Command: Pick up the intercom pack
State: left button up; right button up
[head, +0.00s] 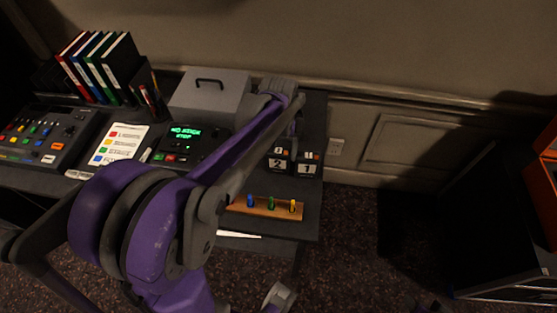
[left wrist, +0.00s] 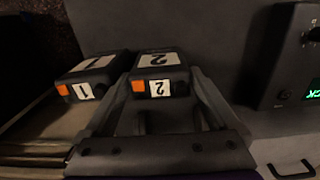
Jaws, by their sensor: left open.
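Two black intercom packs with white number labels and orange squares lie side by side on the desk. Pack 2 (head: 279,160) is on the left and pack 1 (head: 308,167) on the right in the head view. In the left wrist view, pack 2 (left wrist: 158,75) lies ahead between the fingers of my left gripper (left wrist: 162,88), which is open. Pack 1 (left wrist: 88,78) lies outside them, to the left. In the head view my left arm reaches over the desk, and its gripper is partly hidden. Whether the fingers touch pack 2 is unclear. My right gripper is not recognisable.
A grey box with a handle (head: 212,96), a green-lit console (head: 184,140), a card (head: 122,143), a mixer (head: 45,135) and several binders (head: 98,67) stand further left.

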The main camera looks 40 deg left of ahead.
pick_arm(q)
jog(key=shift+c, duration=0.3)
jog(key=c, duration=1.2)
jog(key=shift+c, duration=0.5)
jog(key=shift+r, duration=0.15)
